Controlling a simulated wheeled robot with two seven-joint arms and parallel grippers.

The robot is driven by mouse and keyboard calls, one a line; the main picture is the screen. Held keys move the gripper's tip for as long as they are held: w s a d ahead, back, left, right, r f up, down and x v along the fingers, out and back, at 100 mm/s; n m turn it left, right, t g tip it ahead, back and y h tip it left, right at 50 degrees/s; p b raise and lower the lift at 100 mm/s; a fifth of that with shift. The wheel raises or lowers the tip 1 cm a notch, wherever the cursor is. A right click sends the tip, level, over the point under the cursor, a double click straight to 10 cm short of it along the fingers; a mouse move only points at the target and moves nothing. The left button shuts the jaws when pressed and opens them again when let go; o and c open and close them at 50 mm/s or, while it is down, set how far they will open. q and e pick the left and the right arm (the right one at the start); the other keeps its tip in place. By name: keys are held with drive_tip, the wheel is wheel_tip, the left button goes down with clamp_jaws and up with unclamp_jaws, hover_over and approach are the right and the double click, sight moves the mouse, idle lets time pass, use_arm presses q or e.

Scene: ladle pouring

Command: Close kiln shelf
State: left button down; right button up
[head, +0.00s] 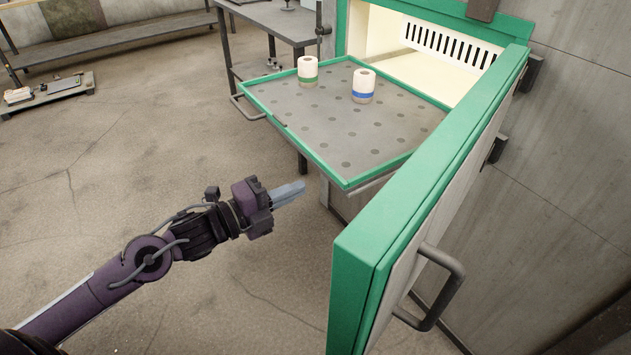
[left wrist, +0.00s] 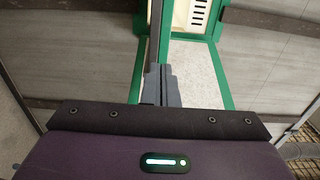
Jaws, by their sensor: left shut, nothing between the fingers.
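The kiln shelf (head: 355,123) is a grey perforated tray with a green rim, pulled out of the kiln opening (head: 400,60) in the head view. A grey handle (head: 247,108) sits on its left edge. Two white cups stand on it, one with a green band (head: 308,71) and one with a blue band (head: 363,86). My left gripper (head: 290,193) is shut and empty, in front of the shelf's near edge and apart from it. In the left wrist view its fingers (left wrist: 160,86) are together. My right gripper is not in view.
The green-edged kiln door (head: 432,190) stands open on the right, with a dark handle (head: 437,293) on its outer face. A grey table (head: 272,22) stands behind the shelf. The floor at left is largely clear, with a low pallet (head: 45,92) far back.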

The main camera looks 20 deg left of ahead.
sight(329, 175)
use_arm(q)
drive_tip(key=x, duration=0.4)
drive_tip(key=shift+d+r, duration=0.1)
drive_tip(key=shift+w+d, duration=0.35)
drive_tip(key=shift+w, duration=0.1)
drive_tip(key=shift+w+d, duration=0.1)
